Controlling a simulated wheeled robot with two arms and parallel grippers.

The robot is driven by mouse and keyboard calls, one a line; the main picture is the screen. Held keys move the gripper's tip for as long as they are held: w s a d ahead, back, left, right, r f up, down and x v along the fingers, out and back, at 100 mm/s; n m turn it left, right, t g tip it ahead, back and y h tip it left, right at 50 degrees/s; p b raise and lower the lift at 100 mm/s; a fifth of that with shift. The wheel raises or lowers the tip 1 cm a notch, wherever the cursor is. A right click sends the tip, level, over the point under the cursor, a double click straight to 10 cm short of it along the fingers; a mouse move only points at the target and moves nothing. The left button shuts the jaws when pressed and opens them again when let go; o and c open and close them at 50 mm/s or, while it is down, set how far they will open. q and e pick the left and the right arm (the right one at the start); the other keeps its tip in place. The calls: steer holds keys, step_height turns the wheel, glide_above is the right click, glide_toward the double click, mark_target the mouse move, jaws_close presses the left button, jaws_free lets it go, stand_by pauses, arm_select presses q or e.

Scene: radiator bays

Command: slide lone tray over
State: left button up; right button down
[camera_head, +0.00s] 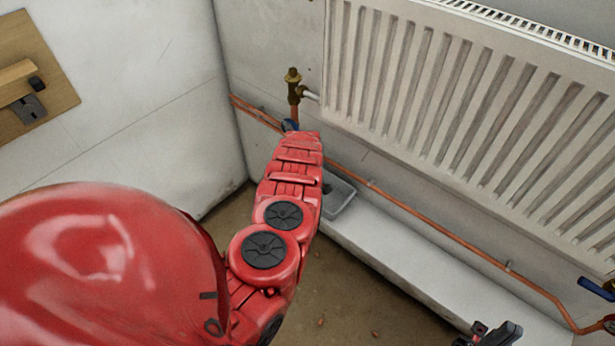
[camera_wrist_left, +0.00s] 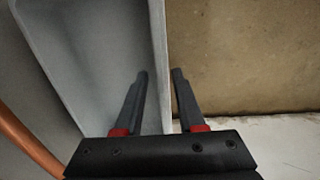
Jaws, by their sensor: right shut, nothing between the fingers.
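The grey tray (camera_head: 341,198) sits on the pale ledge beneath the radiator, near the wall corner. My left arm's red links partly cover it in the head view. The left gripper is hidden there behind its own arm. In the left wrist view the left gripper (camera_wrist_left: 160,73) is open, its dark fingers apart. A long grey tray-like shape (camera_wrist_left: 100,60) lies close below, its near wall running between the fingers. I cannot tell whether they touch it. My right gripper (camera_head: 492,334) is shut and empty at the bottom edge, away from the tray.
The ledge (camera_head: 400,262) is clear to the right of the tray. A copper pipe (camera_head: 440,222) runs along the wall above it. The white radiator (camera_head: 470,110) and brass valve (camera_head: 293,85) are close above. The brown floor (camera_head: 345,285) lies in front.

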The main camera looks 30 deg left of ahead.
arm_select(q)
step_height(320, 180, up, 16)
steer(key=p, duration=0.3)
steer(key=shift+s+p, duration=0.3)
steer(key=shift+s, duration=0.15)
steer(key=shift+f, duration=0.15)
